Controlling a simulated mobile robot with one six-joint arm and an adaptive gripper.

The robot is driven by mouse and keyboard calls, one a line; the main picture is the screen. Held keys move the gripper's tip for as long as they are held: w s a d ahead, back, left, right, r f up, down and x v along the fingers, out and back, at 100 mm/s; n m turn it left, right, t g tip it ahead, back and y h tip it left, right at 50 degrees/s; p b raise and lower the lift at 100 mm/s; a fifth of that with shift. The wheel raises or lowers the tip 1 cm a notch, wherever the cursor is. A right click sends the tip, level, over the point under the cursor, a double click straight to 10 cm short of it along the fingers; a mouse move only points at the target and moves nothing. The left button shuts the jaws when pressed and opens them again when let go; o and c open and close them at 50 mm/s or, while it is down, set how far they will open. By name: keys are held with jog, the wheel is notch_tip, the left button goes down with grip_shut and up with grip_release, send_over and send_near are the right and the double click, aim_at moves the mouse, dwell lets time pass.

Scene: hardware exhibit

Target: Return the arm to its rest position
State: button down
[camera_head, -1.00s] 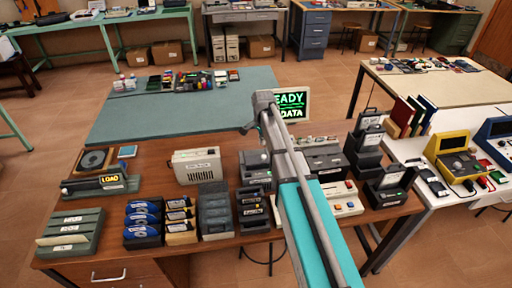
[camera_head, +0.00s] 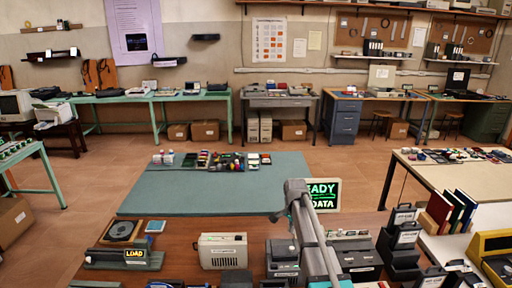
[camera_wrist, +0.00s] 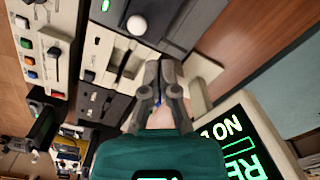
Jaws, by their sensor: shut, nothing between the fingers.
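My gripper (camera_wrist: 162,72) shows in the wrist view with its two fingers close together and nothing between them. It hangs over the equipment on the brown table, beside the monitor (camera_wrist: 240,140) with green letters. In the head view my arm reaches forward from the lower edge to an elbow left of the same monitor (camera_head: 324,195). The gripper's fingers cannot be made out in the head view.
Black holders (camera_head: 400,243) stand to the right. The green mat (camera_head: 215,190) is largely clear at the front.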

jog(key=s+n, duration=1.1)
jog(key=s, duration=1.2)
jog(key=shift+s+d+n, duration=0.2)
jog(key=shift+s+n, duration=0.1)
jog(key=shift+s, duration=0.1)
